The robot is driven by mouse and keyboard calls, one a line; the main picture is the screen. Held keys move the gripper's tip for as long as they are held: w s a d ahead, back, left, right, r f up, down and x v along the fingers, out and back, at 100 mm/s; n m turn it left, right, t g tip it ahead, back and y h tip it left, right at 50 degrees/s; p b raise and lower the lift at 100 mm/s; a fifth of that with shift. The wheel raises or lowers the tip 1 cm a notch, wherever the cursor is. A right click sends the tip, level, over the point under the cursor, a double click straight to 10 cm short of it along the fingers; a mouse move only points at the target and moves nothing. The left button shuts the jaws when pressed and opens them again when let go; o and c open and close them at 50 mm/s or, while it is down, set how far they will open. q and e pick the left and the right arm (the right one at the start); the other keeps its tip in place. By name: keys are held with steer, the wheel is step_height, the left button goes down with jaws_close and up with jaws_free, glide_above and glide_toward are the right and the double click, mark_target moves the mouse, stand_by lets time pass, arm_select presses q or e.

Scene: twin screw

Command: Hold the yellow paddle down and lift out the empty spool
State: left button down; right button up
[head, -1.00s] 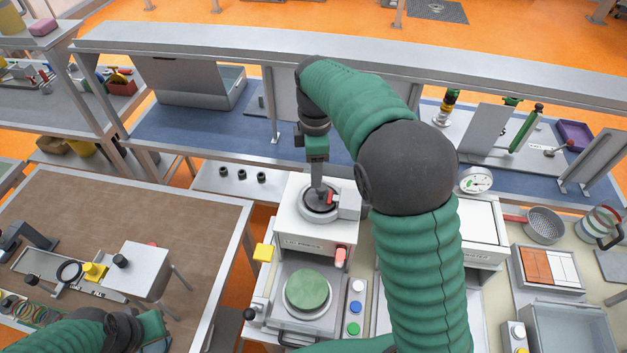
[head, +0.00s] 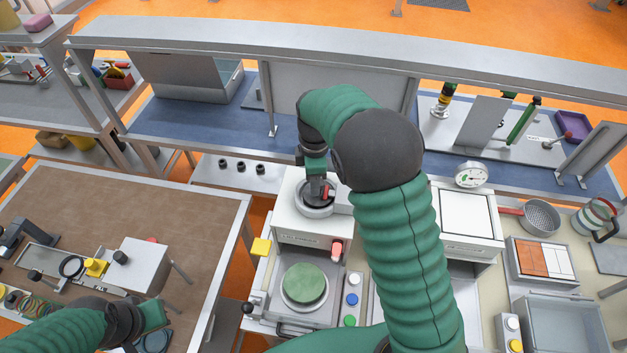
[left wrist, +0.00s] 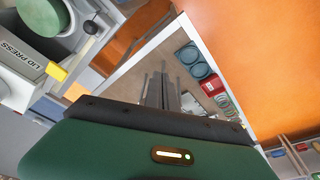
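A yellow block (head: 96,267), possibly the paddle, sits on a fixture on the brown-topped left table. A dark ring (head: 72,266) lies beside it; I cannot tell whether this is the spool. My left gripper (head: 158,318) is low over this table, nearer the front than the fixture. In the left wrist view its narrow grey fingers (left wrist: 161,90) point over the table edge, and their gap is unclear. My right gripper (head: 317,190) points down at the round top of the lid press (head: 312,235), by a red part (head: 328,192). Its fingertips are too small to judge.
A white box (head: 143,265) with a dark knob stands right of the yellow block. Another yellow block (head: 261,246) is at the lid press's left side. Bare brown tabletop (head: 120,205) lies behind the fixture.

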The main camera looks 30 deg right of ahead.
steer(key=shift+s+d, duration=0.15)
steer(key=shift+d, duration=0.3)
jaws_close()
steer(key=shift+a, duration=0.3)
steer(key=shift+w+d+f, duration=0.1)
steer(key=shift+w+d, duration=0.05)
steer(key=shift+w, duration=0.05)
arm_select(q)
steer(key=m+g, duration=0.3)
steer(key=m, duration=0.4)
glide_toward(261, 246)
steer(key=shift+s, duration=0.1)
arm_select(e)
steer(key=shift+s+d, duration=0.15)
arm_select(q)
step_height(261, 246, down, 5)
steer(key=shift+f, duration=0.5)
steer(key=shift+f, duration=0.1)
